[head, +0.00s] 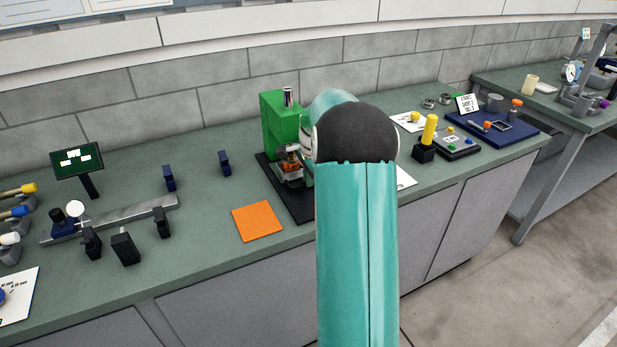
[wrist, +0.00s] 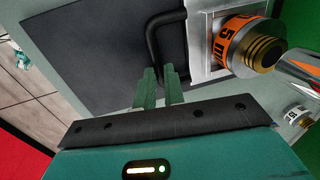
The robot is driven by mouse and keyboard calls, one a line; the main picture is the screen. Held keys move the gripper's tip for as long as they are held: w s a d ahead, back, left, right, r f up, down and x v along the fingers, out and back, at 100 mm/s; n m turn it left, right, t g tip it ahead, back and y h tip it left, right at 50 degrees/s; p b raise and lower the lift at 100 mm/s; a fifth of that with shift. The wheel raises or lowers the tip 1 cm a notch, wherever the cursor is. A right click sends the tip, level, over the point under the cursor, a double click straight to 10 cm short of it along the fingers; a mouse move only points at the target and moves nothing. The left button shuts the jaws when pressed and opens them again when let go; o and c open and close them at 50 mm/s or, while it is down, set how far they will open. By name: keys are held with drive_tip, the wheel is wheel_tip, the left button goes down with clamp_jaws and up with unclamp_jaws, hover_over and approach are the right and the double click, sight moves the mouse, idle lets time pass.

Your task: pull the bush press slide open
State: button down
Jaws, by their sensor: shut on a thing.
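The green bush press (head: 273,128) stands on a black base plate (head: 301,208) on the bench. In the wrist view its silver slide (wrist: 199,45) carries a bush with an orange band (wrist: 232,43) marked with a 5. A black bar handle (wrist: 153,42) sticks out from the slide over the dark plate. My gripper (wrist: 160,75) is shut on this handle, with the green fingers on either side of its lower end. In the head view my arm hides the gripper and the handle.
A yellow-handled lever (head: 428,133) and a blue tray (head: 503,128) are to the right.

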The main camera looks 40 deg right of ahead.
drive_tip(key=s+a, duration=0.1)
drive_tip(key=s, duration=0.2)
drive_tip(key=s+a, duration=0.1)
drive_tip(key=s, duration=0.3)
drive_tip(key=s+a, duration=0.1)
drive_tip(key=s, duration=0.2)
drive_tip(key=shift+s+a, duration=0.1)
drive_tip(key=shift+s, duration=0.3)
drive_tip(key=c, duration=1.5)
unclamp_jaws()
drive_tip(key=r, duration=0.4)
drive_tip(key=s+r, duration=0.1)
drive_tip(key=r, duration=0.4)
drive_tip(key=s+r, duration=0.1)
drive_tip(key=r, duration=0.3)
drive_tip(key=shift+s+a+r, duration=0.2)
drive_tip(key=shift+a+r, duration=0.1)
drive_tip(key=shift+r, duration=0.05)
